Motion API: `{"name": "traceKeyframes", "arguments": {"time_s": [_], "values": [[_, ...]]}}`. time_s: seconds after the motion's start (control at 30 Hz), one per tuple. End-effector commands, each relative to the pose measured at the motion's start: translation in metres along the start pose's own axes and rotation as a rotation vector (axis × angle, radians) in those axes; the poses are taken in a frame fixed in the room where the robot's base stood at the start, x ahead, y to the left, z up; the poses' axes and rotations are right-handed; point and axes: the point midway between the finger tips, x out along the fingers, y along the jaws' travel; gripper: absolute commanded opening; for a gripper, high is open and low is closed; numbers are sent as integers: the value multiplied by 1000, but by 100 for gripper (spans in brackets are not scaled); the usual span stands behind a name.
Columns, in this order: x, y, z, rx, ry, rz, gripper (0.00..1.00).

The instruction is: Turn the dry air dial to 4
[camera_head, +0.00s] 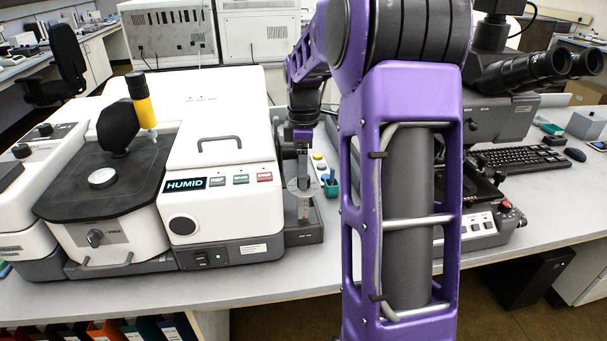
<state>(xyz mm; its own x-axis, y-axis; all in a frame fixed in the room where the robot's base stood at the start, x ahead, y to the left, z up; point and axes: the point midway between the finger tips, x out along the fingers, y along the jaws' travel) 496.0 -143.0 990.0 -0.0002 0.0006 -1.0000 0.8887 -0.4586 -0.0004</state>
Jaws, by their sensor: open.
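My gripper (303,178) points down over a dark grey unit (304,234) at the right end of the white instrument. Its jaws are open. They are small in the picture and partly merge with a round pale disc and an upright clear part below them, so I cannot tell whether they touch. No dial marked dry air is legible.
Coloured caps and a teal holder (331,186) stand just right of my gripper. A microscope (500,100), keyboard (520,158) and mouse (575,154) are further right. A yellow-and-black cylinder (141,100) rises from the instrument. My purple arm hides the bench's middle. The front bench strip is clear.

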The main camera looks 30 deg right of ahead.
Motion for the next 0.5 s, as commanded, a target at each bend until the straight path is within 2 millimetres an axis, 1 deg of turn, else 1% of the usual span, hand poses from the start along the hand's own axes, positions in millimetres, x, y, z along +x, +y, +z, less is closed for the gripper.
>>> {"name": "traceKeyframes", "arguments": {"time_s": [0.1, 0.33, 0.37, 0.5], "values": [[5, 0, 0, 0, 0, 1, 69], [5, 0, 0, 0, 0, 1, 69], [5, 0, 0, 0, 0, 1, 66], [5, 0, 0, 0, 0, 1, 40]]}}
